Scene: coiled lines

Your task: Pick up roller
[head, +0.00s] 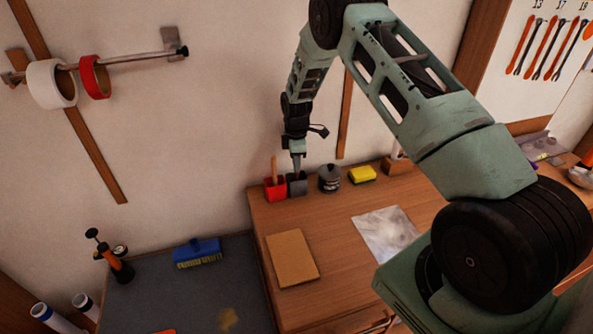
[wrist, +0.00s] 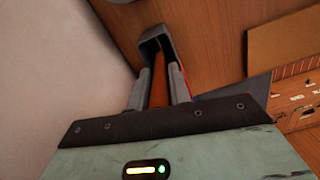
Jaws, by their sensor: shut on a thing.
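My gripper (head: 297,162) points down at the back left of the wooden desk, over a small dark grey holder (head: 297,184). In the wrist view my gripper (wrist: 160,85) has its grey fingers on either side of a slim orange-brown piece, which I take to be the roller's handle (wrist: 158,82). The fingers are shut on it. The dark rim of the holder (wrist: 152,42) curves around the fingertips. The roller's other end is hidden, and in the head view the gripper and holder cover it.
A red holder (head: 275,189) with a wooden stick stands directly left of the dark one. A dark canister (head: 329,179) and a yellow sponge (head: 362,174) stand to the right. The wall is close behind. A brown board (head: 292,258) and a pale sheet (head: 385,234) lie in front.

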